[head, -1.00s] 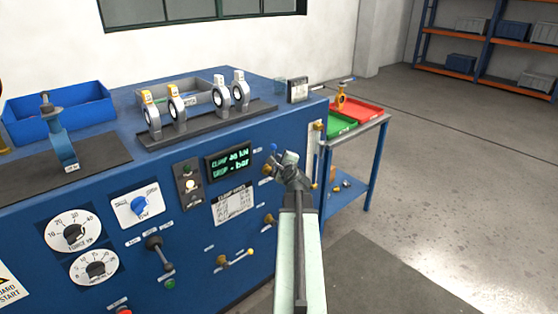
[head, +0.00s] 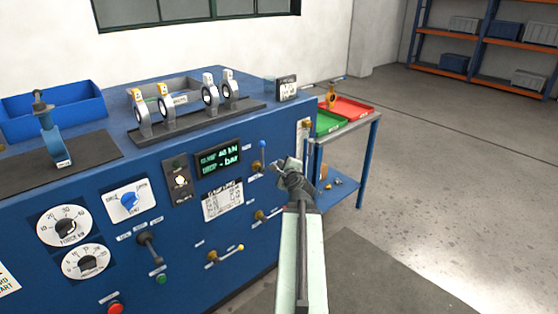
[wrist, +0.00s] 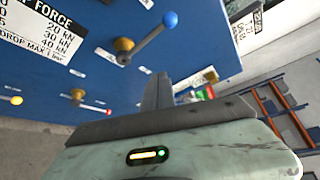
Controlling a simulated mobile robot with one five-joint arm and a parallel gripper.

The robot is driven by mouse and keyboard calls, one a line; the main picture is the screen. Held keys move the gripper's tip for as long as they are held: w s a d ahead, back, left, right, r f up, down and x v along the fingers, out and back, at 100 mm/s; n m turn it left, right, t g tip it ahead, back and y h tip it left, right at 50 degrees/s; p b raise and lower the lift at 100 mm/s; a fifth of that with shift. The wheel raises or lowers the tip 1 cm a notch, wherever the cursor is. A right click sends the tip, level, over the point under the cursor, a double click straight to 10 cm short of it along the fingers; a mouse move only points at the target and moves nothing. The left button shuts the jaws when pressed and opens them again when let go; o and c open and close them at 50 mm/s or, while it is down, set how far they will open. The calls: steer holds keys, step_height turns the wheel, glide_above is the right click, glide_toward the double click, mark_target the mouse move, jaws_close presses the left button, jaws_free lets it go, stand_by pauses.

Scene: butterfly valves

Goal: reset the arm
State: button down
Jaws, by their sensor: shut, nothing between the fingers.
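My gripper (head: 278,165) is shut and empty, at the end of my raised arm in front of the right end of the blue test bench (head: 110,225). In the wrist view its closed fingers (wrist: 157,92) point toward the bench panel. A lever with a blue knob (head: 262,144) on a brass hub sits just left of the gripper; in the wrist view that lever (wrist: 150,40) is above the fingers, apart from them. A yellow-knobbed lever (head: 225,254) is lower on the panel. The lever between them is partly seen.
Several butterfly valves stand in a rack (head: 195,125) on the bench top. A side table with a green tray (head: 327,123) and a red tray (head: 352,108) holding an orange valve stands right of the bench. Open floor (head: 460,180) lies at right.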

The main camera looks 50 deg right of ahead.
steer(key=shift+s+a, duration=0.35)
steer(key=shift+s, duration=0.25)
steer(key=shift+w+a, duration=0.1)
steer(key=shift+w, duration=0.05)
steer(key=w+a+f+n+g+y+p, duration=0.1)
steer(key=w+a+f+n+y+p, duration=0.3)
steer(key=a, duration=0.6)
steer(key=w+a+r+n+y+b, duration=0.1)
steer(key=w+a+n+y, duration=0.1)
steer(key=w+a+n, duration=0.55)
steer(key=w+a+f+n+g+y+p, duration=0.1)
steer(key=w+a+f+n+y+p, duration=0.15)
steer(key=a, duration=0.85)
steer(key=s+a+f+n+g+p, duration=0.1)
steer(key=s+a+n+g, duration=0.2)
steer(key=a, duration=0.6)
steer(key=s+a+n+g+p, duration=0.2)
steer(key=s+a+n+g, duration=0.1)
steer(key=a+n, duration=0.5)
steer(key=s+a+f+n+g+y+p, duration=0.1)
steer(key=s+a+n+g, duration=0.2)
steer(key=a, duration=0.9)
steer(key=n, duration=0.2)
steer(key=shift+f+n+g, duration=0.35)
steer(key=shift+n+g, duration=0.05)
steer(key=shift+a, duration=0.1)
